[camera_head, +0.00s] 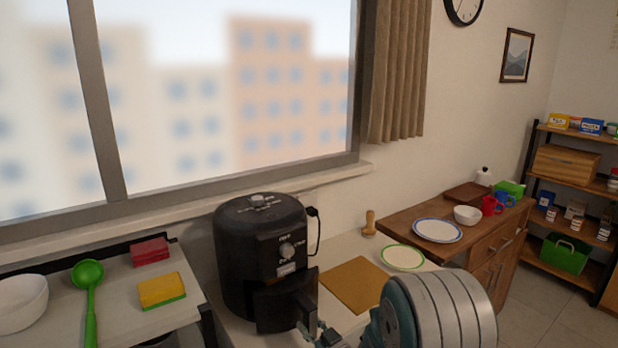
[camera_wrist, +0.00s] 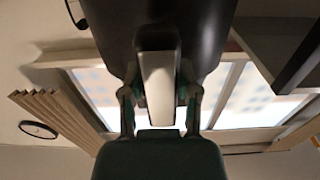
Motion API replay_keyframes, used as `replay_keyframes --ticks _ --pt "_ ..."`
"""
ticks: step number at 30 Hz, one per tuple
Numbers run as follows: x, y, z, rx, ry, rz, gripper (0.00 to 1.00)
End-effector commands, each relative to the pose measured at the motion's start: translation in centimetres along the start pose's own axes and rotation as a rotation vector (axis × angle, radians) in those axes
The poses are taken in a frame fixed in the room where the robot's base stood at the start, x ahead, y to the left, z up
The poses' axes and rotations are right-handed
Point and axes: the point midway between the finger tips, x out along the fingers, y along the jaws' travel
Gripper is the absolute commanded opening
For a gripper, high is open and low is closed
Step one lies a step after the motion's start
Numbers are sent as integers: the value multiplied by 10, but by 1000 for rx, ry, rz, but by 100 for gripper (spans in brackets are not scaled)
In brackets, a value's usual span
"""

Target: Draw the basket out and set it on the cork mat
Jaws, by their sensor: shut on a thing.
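The black air fryer (camera_head: 262,232) stands on the white counter, with a dial on its front. Its dark basket (camera_head: 285,303) juts out from the lower front of the fryer; how deep it still sits inside is hidden. My gripper (camera_head: 312,328) is at the front of the basket, partly hidden by my own wrist. In the wrist view my gripper (camera_wrist: 160,98) is shut around the pale handle (camera_wrist: 157,75), with a finger on each side. The tan cork mat (camera_head: 352,283) lies flat and bare to the right of the fryer.
A green-rimmed plate (camera_head: 402,258) and a wooden pestle-like item (camera_head: 369,224) are beyond the mat.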

Motion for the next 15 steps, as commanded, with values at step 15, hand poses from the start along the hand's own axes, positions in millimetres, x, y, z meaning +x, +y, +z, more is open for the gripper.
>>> replay_keyframes --ticks 15 --pt "-11 1 0 0 0 1 0"
